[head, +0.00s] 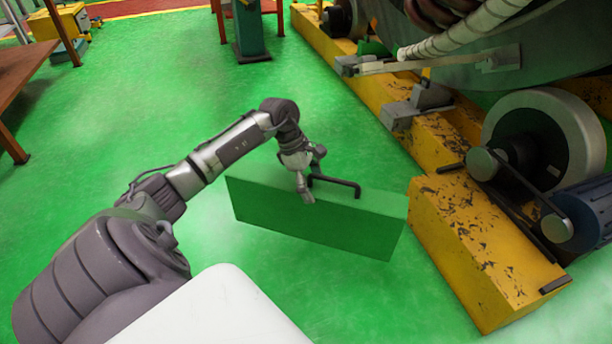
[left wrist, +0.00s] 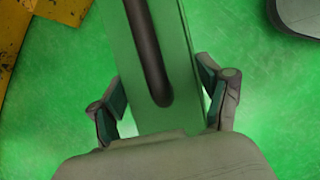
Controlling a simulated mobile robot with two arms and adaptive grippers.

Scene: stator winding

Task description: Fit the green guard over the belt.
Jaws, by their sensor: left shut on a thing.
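The green guard (head: 315,217) is a long box with a black bar handle (head: 335,183) on its top. My left gripper (head: 309,182) is shut across the guard's top near the handle's left end. In the left wrist view my left gripper (left wrist: 166,98) has one finger on each side of the guard (left wrist: 180,60), with the black handle (left wrist: 148,50) between them. The dark belt (head: 520,205) runs between two grey pulleys (head: 484,164) at the right, and shows uncovered. The guard is left of the belt, apart from it. My right gripper is not in view.
A scratched yellow base beam (head: 470,250) lies between guard and belt, close to the guard's right end. A big roller wheel (head: 545,135) and a blue motor (head: 590,210) stand by the belt. The green floor (head: 110,120) is clear at left.

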